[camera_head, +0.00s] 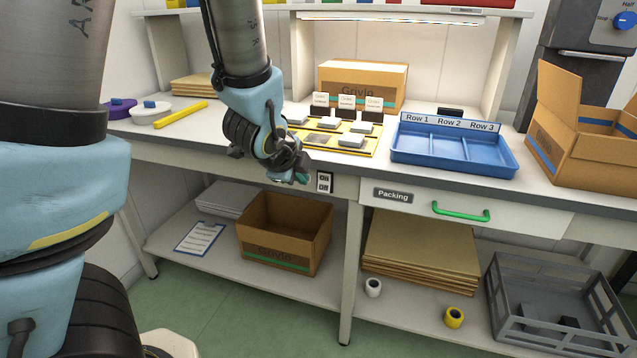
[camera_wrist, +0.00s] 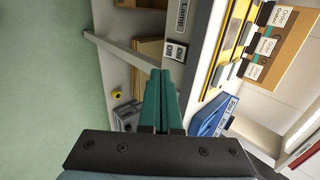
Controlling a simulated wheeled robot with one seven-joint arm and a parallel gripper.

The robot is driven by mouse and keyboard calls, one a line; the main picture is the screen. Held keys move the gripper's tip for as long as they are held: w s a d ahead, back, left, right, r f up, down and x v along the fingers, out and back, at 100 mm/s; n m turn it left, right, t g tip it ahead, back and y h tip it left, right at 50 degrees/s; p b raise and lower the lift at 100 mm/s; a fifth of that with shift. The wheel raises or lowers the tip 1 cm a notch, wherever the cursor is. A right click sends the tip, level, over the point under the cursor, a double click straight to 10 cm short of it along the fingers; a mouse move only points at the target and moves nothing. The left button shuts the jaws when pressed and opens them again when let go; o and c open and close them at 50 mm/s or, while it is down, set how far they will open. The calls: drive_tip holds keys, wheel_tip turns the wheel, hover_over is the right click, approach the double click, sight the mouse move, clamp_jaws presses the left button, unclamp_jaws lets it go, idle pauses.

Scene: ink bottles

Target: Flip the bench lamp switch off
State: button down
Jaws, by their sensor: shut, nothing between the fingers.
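The bench lamp switch (camera_head: 324,182) is a small dark-framed plate marked On and Off on the front edge of the bench. It also shows in the wrist view (camera_wrist: 175,51), just beyond my fingertips; which way it is set is too small to tell. The lamp strip (camera_head: 390,18) under the upper shelf looks bright. My gripper (camera_head: 303,178) is just left of the switch, in front of the bench edge. In the wrist view its green fingers (camera_wrist: 163,72) are shut together and empty, with a visible gap to the switch.
On the bench are a yellow board (camera_head: 318,139) with several pale blocks, a blue three-row tray (camera_head: 410,157) and an open carton (camera_head: 575,150). A Packing drawer with a green handle (camera_head: 460,212) is right of the switch. Another carton (camera_head: 284,232) stands on the lower shelf.

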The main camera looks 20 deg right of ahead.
approach(321, 187)
wheel_tip(321, 187, down, 4)
drive_tip(key=shift+w+d+f+p, duration=0.15)
drive_tip(key=shift+w+d+p, duration=0.35)
drive_tip(key=shift+w+d, duration=0.55)
drive_tip(key=shift+w+d+f, duration=0.25)
drive_tip(key=shift+w+d, duration=0.1)
drive_tip(key=shift+w, duration=0.15)
drive_tip(key=shift+f, duration=0.1)
drive_tip(key=shift+w+d+f+b, duration=0.1)
drive_tip(key=shift+f+b, duration=0.2)
drive_tip(key=shift+b, duration=0.75)
drive_tip(key=shift+r+p, duration=0.3)
drive_tip(key=shift+p, duration=0.05)
drive_tip(key=shift+r, duration=0.1)
